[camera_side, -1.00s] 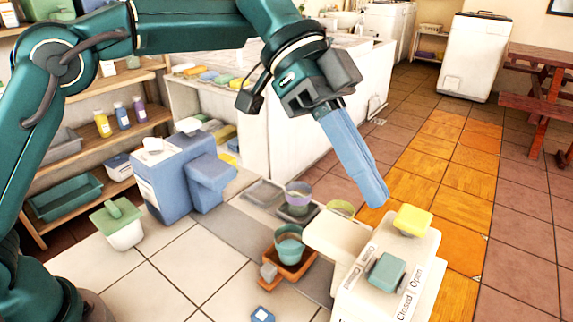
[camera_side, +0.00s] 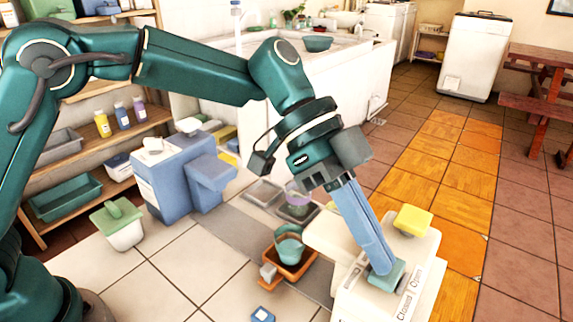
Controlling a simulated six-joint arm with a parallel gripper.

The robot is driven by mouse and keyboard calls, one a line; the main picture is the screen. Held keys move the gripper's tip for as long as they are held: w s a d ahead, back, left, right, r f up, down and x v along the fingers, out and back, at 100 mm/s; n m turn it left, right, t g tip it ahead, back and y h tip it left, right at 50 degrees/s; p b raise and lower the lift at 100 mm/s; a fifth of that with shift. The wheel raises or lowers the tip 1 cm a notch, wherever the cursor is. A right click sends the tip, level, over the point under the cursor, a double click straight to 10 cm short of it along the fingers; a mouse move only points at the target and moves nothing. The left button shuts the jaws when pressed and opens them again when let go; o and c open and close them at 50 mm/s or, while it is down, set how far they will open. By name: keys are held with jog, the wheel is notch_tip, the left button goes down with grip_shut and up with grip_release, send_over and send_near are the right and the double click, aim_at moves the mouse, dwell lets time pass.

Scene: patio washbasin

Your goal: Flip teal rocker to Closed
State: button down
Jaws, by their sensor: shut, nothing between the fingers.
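The teal rocker (camera_side: 397,279) sits on the top of a cream box (camera_side: 349,298), with the labels "Closed" and "Open" printed beside it. "Closed" is the nearer, left label and "Open" the farther, right one. My gripper (camera_side: 384,268) is shut, its blue fingers pointing down and right. Its tips are at the rocker and appear to touch it. The fingers cover the rocker's left and upper part, so its tilt is hard to tell.
A yellow block-shaped control (camera_side: 413,220) stands on the same box just behind the rocker. An orange tray (camera_side: 294,268) with a teal cup (camera_side: 289,247) is left of the box. A blue dispenser (camera_side: 165,185) stands farther left. Open tiled floor lies to the right.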

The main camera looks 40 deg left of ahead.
jog(key=shift+s+f+t, duration=0.3)
jog(key=shift+t, duration=0.2)
jog(key=shift+w, duration=0.95)
jog(key=shift+r, duration=0.2)
